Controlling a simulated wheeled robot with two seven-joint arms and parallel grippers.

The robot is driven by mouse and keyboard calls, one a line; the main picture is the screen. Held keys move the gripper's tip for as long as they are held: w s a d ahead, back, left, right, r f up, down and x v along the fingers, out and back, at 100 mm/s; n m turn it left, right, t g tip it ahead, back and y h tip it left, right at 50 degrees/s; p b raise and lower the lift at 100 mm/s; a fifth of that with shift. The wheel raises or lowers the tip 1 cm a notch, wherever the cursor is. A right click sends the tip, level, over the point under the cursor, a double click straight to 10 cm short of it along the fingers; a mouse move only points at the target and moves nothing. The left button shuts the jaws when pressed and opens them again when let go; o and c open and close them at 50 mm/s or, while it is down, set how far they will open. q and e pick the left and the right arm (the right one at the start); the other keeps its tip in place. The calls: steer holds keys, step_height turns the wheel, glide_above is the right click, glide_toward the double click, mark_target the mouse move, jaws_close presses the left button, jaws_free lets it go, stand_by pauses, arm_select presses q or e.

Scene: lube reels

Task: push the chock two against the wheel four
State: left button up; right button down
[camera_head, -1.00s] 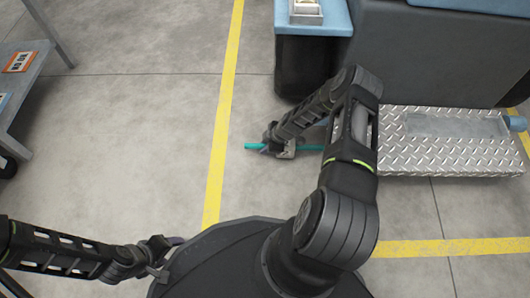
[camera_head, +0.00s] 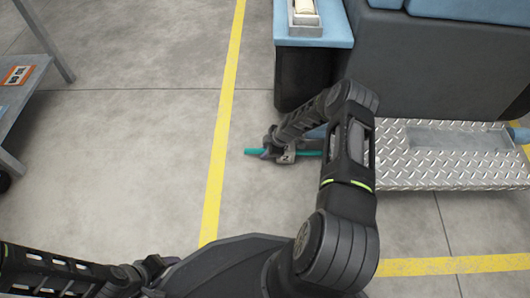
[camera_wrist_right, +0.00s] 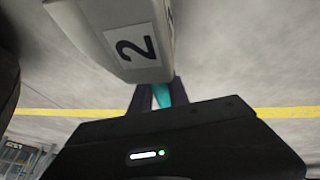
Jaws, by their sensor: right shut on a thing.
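Chock two (camera_wrist_right: 130,45) is a light grey block with a black "2" on a white label, filling the top of the right wrist view. Its teal bar (camera_wrist_right: 162,95) runs between the fingers of my right gripper (camera_wrist_right: 160,98), which is shut on it. In the head view, the right gripper (camera_head: 273,148) is low over the floor, with the teal bar (camera_head: 308,153) and a small part of the chock (camera_head: 287,157) showing. A dark wheel-like block (camera_head: 303,80) stands just beyond, apart from it; no number is readable. My left gripper (camera_head: 155,275) is at lower left, jaws unclear.
A blue fender (camera_head: 312,38) carries a small tray. A diamond-plate step (camera_head: 440,170) lies right of my right arm. A grey shelf (camera_head: 30,85) stands at left. Yellow lines (camera_head: 222,120) mark the floor; the floor left of the gripper is clear.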

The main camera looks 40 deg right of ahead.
steer(key=c, duration=1.2)
jaws_free()
steer(key=shift+o, duration=0.2)
steer(key=shift+s+r, duration=0.1)
steer(key=p+v, duration=0.6)
steer(key=v, duration=0.5)
steer(key=shift+s+r, duration=0.15)
steer(key=shift+r, duration=0.2)
